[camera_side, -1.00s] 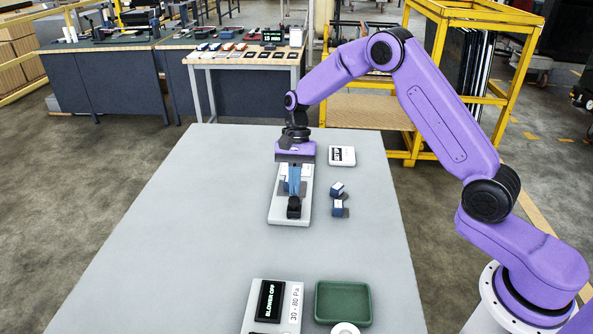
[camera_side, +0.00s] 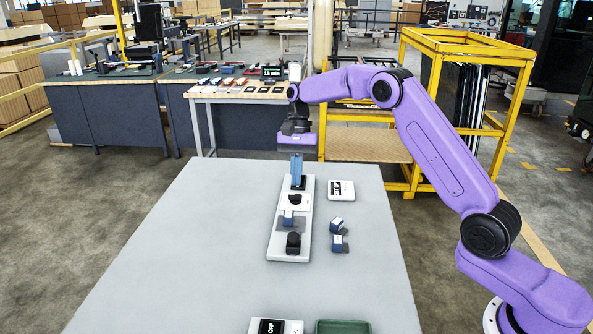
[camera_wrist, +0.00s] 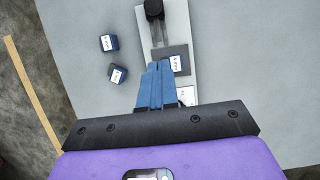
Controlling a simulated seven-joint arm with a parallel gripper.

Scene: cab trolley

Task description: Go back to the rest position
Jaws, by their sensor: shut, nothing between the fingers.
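My gripper (camera_side: 297,184) is shut and empty, its blue fingers pointing down above the far part of a long white fixture (camera_side: 277,247) on the grey table. In the wrist view the closed fingertips (camera_wrist: 160,66) show beside a blue block with a white label (camera_wrist: 177,64), which sits on the fixture's grey plate. That labelled block (camera_side: 288,217) also shows in the side view, apart from the fingers. A black knob (camera_side: 293,242) stands at the fixture's near end. The fingers hide part of the fixture's far end.
Two loose blue-and-white blocks (camera_side: 337,223) (camera_side: 338,244) lie right of the fixture. A white box (camera_side: 341,190) lies behind them. A green tray (camera_side: 343,327) and a display panel (camera_side: 275,327) are at the near edge of view. The table's left side (camera_side: 180,245) is clear.

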